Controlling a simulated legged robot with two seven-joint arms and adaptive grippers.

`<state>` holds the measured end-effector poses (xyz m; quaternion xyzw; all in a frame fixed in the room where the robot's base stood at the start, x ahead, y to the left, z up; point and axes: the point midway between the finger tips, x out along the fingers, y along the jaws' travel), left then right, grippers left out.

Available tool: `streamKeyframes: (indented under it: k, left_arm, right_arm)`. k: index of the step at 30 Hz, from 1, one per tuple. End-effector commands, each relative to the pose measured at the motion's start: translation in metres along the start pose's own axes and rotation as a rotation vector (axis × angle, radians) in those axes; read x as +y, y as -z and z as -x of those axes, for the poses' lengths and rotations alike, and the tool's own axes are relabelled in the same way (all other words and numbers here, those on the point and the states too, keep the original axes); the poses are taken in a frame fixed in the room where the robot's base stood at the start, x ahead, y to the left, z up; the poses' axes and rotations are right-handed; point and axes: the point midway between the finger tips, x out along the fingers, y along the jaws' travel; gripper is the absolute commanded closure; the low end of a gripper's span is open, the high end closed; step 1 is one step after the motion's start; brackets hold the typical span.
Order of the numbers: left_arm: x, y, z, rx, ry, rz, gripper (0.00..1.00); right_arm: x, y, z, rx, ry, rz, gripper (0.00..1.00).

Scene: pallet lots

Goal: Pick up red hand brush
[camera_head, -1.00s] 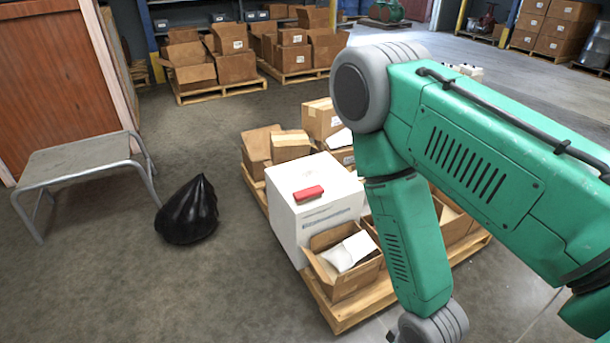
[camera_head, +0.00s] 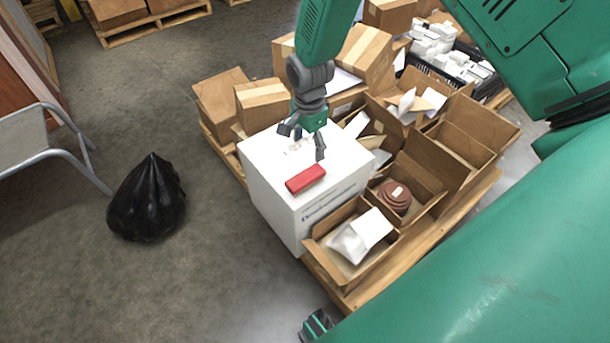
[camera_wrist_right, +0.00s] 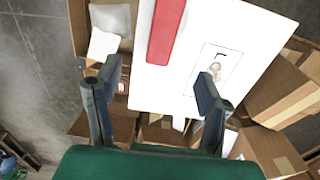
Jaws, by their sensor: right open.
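The red hand brush (camera_head: 306,179) lies on top of a white box (camera_head: 272,203). In the right wrist view the brush (camera_wrist_right: 166,28) shows as a red bar at the top, cut off by the picture's edge. My right gripper (camera_head: 303,143) points down over the white box top, just behind the brush. It is open and empty, and the brush is not between its fingers. In the right wrist view its two fingers (camera_wrist_right: 150,88) stand wide apart with the white surface beyond them.
Open cardboard boxes with packets (camera_head: 350,244) and a brown round item (camera_head: 394,196) crowd the pallet (camera_head: 370,287) beside the white box. Closed cartons (camera_head: 262,104) stand behind it. A black bag (camera_head: 147,200) and a metal-framed bench (camera_head: 45,125) are left, with bare floor between.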

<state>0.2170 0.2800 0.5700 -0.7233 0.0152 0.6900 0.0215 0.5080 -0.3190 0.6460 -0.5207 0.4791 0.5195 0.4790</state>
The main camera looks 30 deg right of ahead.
Motion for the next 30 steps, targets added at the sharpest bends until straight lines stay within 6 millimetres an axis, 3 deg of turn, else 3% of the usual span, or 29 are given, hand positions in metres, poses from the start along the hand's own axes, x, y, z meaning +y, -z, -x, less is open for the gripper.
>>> streamKeyframes:
  k: [9, 20, 30]
  left_arm:
    - [0.000, -0.001, -0.018, -0.001, 0.000, 0.000, 0.60]
    - [0.000, -0.001, -0.026, 0.000, 0.000, 0.000, 0.60]
    - [0.000, -0.002, -0.045, 0.000, 0.000, 0.000, 0.60]
  right_arm:
    - [0.000, 0.001, -0.065, -0.005, -0.006, -0.005, 0.37]
    - [-0.002, 0.000, -0.091, -0.004, -0.004, -0.003, 0.37]
    - [-0.008, -0.003, -0.136, -0.005, -0.004, -0.005, 0.37]
